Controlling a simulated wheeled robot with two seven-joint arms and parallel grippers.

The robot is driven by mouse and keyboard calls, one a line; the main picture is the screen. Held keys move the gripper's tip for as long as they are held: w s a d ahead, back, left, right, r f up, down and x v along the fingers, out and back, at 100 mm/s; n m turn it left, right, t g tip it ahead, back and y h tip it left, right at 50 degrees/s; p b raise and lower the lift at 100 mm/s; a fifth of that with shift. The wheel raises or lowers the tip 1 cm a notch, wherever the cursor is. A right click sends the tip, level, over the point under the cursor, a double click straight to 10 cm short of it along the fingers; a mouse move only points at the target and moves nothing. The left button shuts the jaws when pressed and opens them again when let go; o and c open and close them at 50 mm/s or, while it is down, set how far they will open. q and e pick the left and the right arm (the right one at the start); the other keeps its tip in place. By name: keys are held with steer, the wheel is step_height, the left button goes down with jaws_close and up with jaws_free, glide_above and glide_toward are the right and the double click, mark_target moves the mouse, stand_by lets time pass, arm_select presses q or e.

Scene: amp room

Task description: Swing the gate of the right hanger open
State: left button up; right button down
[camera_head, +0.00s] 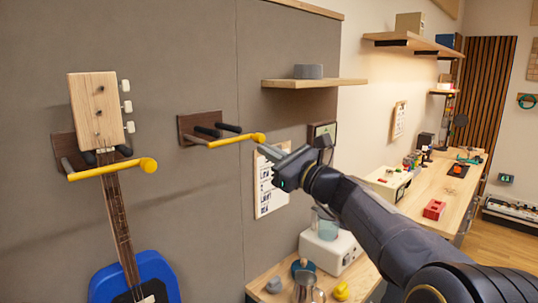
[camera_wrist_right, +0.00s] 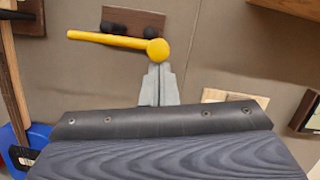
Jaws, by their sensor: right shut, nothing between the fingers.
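The right hanger (camera_head: 187,127) is a dark wood plate on the grey wall with two black prongs and no guitar on it. Its yellow gate (camera_head: 235,140) lies across the front of the prongs and ends in a round knob at the right. In the right wrist view the gate (camera_wrist_right: 110,40) and its knob are just beyond my fingertips. My right gripper (camera_head: 264,150) is shut and empty, its tips (camera_wrist_right: 160,70) close by the knob. I cannot tell whether they touch it. My left gripper is not in view.
The left hanger (camera_head: 62,149) holds a blue guitar (camera_head: 115,225) behind its yellow gate. A wall shelf (camera_head: 310,83) with a grey item is above right. A poster (camera_head: 268,190) hangs behind my right gripper. A counter with a blender (camera_head: 328,245) stands below.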

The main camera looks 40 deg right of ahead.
steer(key=shift+r, duration=0.25)
steer(key=shift+d+r+n+y, duration=0.1)
steer(key=shift+r+n+y, duration=0.5)
steer(key=shift+r+n, duration=0.6)
step_height(320, 180, up, 8)
steer(key=a+f+n+g+y+p, duration=0.1)
steer(key=a+n+g+y+p, duration=0.15)
steer(key=n, duration=0.75)
steer(key=s+a+r+n+g+h+p, duration=0.1)
steer(key=a+r+n, duration=0.3)
steer(key=a+n, duration=0.6)
steer(key=shift+a+r+g+h+p, duration=0.25)
steer(key=shift+a+g+h+p, duration=0.15)
steer(key=shift+g+p, duration=0.3)
steer(key=shift+s+a, duration=0.1)
